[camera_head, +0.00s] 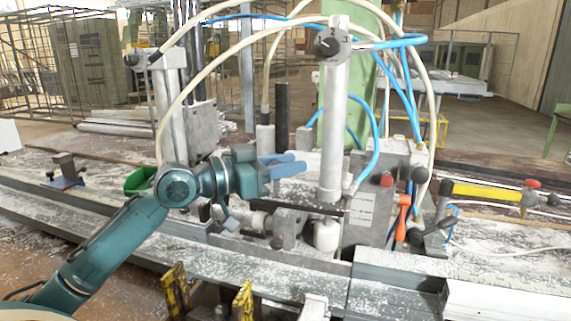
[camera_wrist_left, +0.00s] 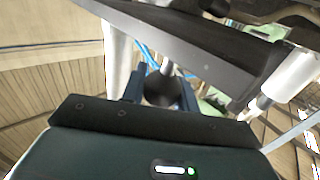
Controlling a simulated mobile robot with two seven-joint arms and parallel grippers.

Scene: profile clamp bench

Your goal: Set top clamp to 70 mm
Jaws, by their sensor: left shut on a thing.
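My left gripper (camera_head: 285,165) comes in from the left in the head view, its blue fingers pointing right, just left of an upright grey clamp cylinder (camera_head: 333,125). In the left wrist view, its two dark fingers (camera_wrist_left: 162,88) are shut on a dark round knob (camera_wrist_left: 162,92). In the head view this knob is hidden by the fingers. The upright cylinder carries a dark dial knob (camera_head: 327,46) on top and a white pad (camera_head: 327,236) at its foot. I cannot read a millimetre setting. My right gripper is not in view.
A second upright clamp (camera_head: 168,110) stands behind my left arm. Blue and cream hoses loop over the bench. An orange-handled tool (camera_head: 402,218) and a yellow bar (camera_head: 485,191) are at right. A green bin (camera_head: 139,181) sits at left. Metal rails (camera_head: 400,275) run along the front.

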